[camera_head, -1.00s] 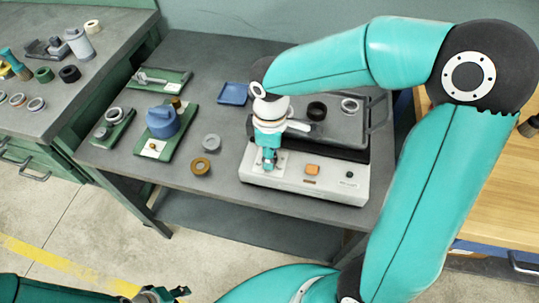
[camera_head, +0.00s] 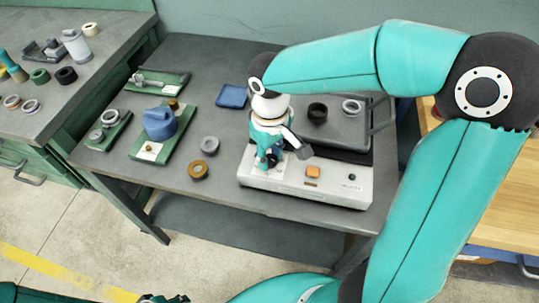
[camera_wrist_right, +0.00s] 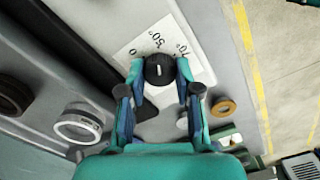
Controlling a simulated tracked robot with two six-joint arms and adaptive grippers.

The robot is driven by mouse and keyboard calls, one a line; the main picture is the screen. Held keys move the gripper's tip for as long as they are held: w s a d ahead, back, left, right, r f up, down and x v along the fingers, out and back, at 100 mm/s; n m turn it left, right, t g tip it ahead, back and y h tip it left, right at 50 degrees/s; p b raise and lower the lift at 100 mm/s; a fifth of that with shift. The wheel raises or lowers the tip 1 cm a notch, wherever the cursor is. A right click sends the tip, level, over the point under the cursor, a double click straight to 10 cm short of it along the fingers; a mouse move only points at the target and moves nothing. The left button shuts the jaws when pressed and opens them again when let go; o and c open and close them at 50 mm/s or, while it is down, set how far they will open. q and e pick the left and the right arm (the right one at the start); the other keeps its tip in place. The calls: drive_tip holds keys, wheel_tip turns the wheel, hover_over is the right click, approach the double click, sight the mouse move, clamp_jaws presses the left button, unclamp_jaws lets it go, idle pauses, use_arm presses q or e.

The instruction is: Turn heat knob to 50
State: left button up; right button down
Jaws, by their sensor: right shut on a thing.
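The heat knob (camera_wrist_right: 158,70) is black and round with a short white mark, in the right wrist view. It sits on a white scale plate (camera_wrist_right: 125,62) with printed numbers; one near the top reads like 50. The white mark points up in the picture, roughly toward that number; the exact setting is hard to tell. My right gripper (camera_wrist_right: 159,74) is shut on the knob, one finger on each side. In the head view, my right gripper (camera_head: 268,157) covers the knob at the left end of the grey machine (camera_head: 325,192). My left gripper (camera_head: 165,299) shows only partly at the bottom edge.
The machine's front has an orange button (camera_head: 313,172) and a small black knob (camera_head: 352,177). A dark ring (camera_head: 317,112) and a light ring (camera_head: 351,106) lie on its top. A brown ring (camera_head: 198,170) and a blue tray (camera_head: 233,95) lie on the table.

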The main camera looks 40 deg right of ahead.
sight(270, 158)
drive_tip(key=shift+w+r, duration=0.1)
drive_tip(key=c, duration=0.8)
unclamp_jaws()
wheel_tip(270, 158, up, 12)
idle(0.4)
